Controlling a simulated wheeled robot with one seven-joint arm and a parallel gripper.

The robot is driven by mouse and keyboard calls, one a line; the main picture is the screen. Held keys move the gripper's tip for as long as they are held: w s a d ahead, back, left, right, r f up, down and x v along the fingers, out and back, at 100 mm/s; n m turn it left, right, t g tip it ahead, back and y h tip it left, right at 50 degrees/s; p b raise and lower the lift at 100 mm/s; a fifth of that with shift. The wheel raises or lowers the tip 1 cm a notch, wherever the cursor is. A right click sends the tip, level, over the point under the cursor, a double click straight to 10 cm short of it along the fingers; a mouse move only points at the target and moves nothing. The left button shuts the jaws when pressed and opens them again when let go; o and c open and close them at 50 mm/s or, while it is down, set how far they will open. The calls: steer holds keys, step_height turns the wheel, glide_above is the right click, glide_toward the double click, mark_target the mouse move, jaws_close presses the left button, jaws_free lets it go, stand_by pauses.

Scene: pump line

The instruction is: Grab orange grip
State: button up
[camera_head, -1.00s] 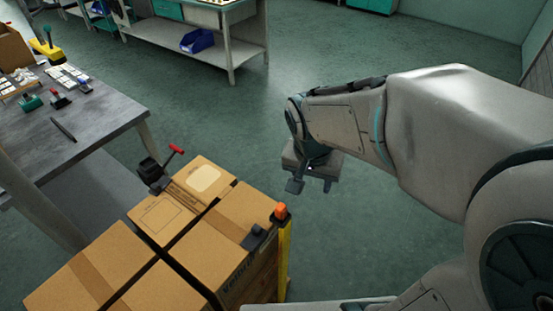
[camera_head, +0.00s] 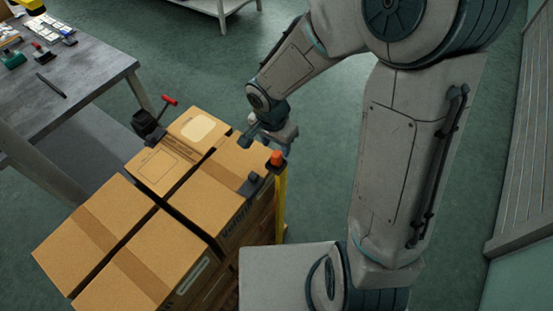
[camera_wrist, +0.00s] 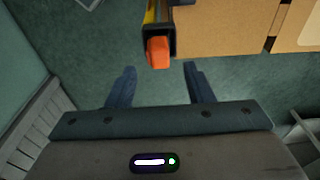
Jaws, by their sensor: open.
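My gripper (camera_wrist: 158,70) is open and empty, with a finger on each side and no visible contact with the grip. In the head view my gripper (camera_head: 268,135) is beside the boxes, just behind the orange grip, and its fingers are hard to make out.
A grey workbench (camera_head: 70,75) is at upper left. Open green floor (camera_head: 210,70) lies beyond the boxes.

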mark_target(276, 154)
steer(key=shift+w+d+f, duration=0.1)
steer(key=shift+w+f, duration=0.05)
steer(key=shift+f, duration=2.65)
jaws_close()
